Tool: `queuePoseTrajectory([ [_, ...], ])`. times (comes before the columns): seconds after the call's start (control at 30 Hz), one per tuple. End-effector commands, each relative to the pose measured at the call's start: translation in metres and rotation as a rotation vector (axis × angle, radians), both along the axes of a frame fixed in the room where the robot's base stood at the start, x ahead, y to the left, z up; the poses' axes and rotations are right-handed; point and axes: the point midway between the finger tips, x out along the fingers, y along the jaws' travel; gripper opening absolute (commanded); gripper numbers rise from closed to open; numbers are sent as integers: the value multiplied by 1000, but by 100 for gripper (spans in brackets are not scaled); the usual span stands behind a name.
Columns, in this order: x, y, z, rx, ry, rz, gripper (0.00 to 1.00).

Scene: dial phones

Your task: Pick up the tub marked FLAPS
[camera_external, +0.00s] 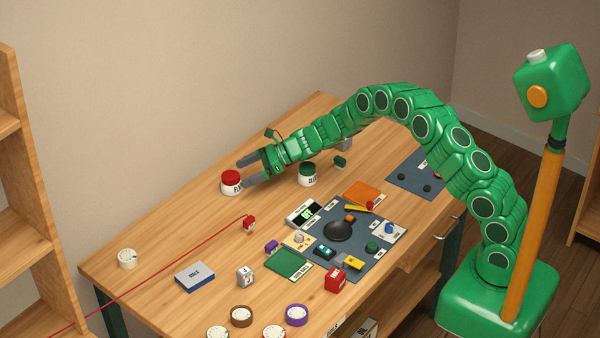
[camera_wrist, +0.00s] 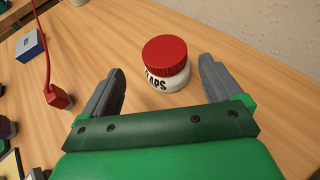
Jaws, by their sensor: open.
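The tub marked FLAPS (camera_wrist: 170,78) is white with a ribbed red lid; the wrist view shows the letters "APS" on its side. It stands upright on the table. In the external view the tub (camera_external: 231,186) is near the table's back edge. My gripper (camera_wrist: 160,82) is open, with one grey finger on each side of the tub in the wrist view and gaps between them and it. In the external view my gripper (camera_external: 242,171) reaches the tub from the right, and a finger partly covers its label.
A white tub with a dark green lid (camera_external: 307,174) stands right of my gripper. A red plug (camera_external: 249,223) on a red cord lies in front of the tub. A dark panel (camera_external: 360,240) with several parts fills the middle. The table (camera_external: 170,230) left of the tub is clear.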

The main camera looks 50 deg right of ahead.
Motion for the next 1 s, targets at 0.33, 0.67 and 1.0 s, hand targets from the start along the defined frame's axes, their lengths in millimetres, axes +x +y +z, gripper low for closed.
queuePoseTrajectory([
  [0.33,14,17,-11,-1,2,1,93],
  [0.67,26,26,-17,-1,2,1,93],
  [1.0,48,49,-31,-1,2,2,93],
])
